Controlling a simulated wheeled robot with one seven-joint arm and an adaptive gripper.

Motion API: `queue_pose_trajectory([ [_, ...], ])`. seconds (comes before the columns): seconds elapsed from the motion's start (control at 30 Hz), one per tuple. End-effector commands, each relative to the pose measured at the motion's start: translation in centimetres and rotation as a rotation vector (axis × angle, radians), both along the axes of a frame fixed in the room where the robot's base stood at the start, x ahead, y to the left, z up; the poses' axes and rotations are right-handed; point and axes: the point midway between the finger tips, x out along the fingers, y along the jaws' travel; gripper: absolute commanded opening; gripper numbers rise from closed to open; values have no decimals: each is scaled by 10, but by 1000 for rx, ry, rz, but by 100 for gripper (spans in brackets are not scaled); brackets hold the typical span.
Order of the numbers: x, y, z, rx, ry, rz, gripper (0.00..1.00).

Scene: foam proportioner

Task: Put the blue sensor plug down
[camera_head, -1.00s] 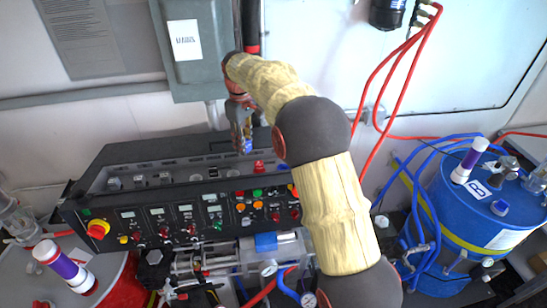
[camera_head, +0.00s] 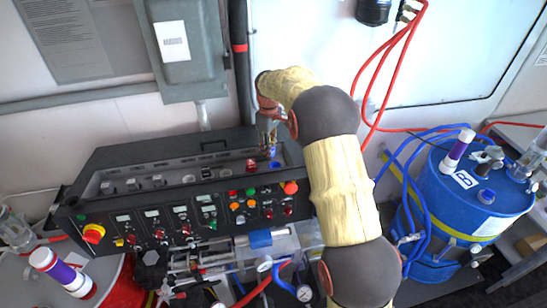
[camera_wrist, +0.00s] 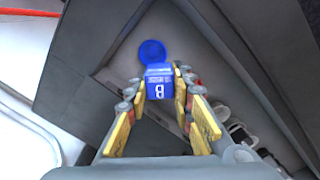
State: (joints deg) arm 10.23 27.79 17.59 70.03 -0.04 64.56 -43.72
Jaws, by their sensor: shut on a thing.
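The blue sensor plug (camera_wrist: 158,84), marked with a white "B" or "8", sits between the yellow-padded fingers of my gripper (camera_wrist: 160,98) in the wrist view. In the head view my gripper (camera_head: 268,140) is at the right end of the console's recessed top tray, with the blue plug (camera_head: 274,156) just below its fingertips. A round blue piece (camera_wrist: 152,52) lies just beyond the plug in the wrist view. I cannot tell whether the plug touches the tray floor.
The black control console (camera_head: 180,205) has buttons and knobs along its front. Grey and red connectors stand in its top tray. A blue drum (camera_head: 455,205) with hoses stands at right, and a red drum (camera_head: 110,280) at lower left. A grey wall box (camera_head: 185,50) hangs behind.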

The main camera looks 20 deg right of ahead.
Motion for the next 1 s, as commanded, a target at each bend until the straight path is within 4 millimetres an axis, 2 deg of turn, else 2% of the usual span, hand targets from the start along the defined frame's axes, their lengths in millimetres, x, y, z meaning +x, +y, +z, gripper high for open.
queue_pose_trajectory([
  [0.17, -3, -17, -19, 0, 4, -4, 0],
  [0.33, -2, -16, -43, 1, 3, -1, 0],
  [0.63, -2, -16, -50, 0, 1, -1, 0],
  [0.67, -2, -16, -50, 0, 1, -1, 25],
  [1.0, -2, -16, -49, 0, 1, -1, 42],
])
